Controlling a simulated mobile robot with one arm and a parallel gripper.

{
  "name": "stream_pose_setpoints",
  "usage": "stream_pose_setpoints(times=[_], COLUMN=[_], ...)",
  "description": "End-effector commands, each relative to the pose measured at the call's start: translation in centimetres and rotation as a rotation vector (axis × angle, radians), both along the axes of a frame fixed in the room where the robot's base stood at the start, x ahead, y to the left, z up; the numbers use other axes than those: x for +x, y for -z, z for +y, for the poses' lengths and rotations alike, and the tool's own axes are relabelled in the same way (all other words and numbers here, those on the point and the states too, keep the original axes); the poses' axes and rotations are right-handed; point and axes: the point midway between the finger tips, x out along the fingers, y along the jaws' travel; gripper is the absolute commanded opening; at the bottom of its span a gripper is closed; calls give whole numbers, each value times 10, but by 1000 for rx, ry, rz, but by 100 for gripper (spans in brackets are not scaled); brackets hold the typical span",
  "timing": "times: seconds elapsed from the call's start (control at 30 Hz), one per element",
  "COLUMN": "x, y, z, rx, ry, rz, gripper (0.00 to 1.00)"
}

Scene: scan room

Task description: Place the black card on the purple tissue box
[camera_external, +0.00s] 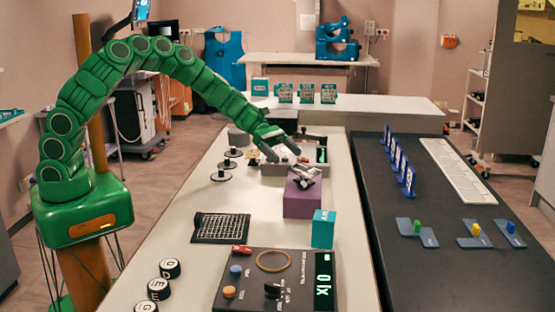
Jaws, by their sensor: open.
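The purple tissue box (303,199) stands on the white table near its middle. A small grey, white and dark shape (303,176) lies at its top; I cannot tell tissue from card there. My gripper (284,153) is open just above and behind the box, with its dark fingers pointing down and to the right. I cannot tell whether it touches anything. The black card cannot be made out for certain. A flat black gridded piece (220,228) lies on the table to the left of the box.
A teal box (323,229) stands close in front of the purple box. A dark control panel (275,281) fills the table's near part. A grey tray (270,170) sits behind the box. A dark table (450,270) adjoins on the right.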

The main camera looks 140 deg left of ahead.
Motion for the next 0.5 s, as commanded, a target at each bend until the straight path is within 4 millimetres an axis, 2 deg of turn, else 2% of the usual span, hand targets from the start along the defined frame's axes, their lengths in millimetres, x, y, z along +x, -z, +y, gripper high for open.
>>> stream_pose_setpoints(times=[0.2, 0.5], x=[-16, -20], y=[-7, -8], z=[-1, -1], rx=[-1, -1], ry=[0, 1], rz=[0, 1], gripper=[87, 87])
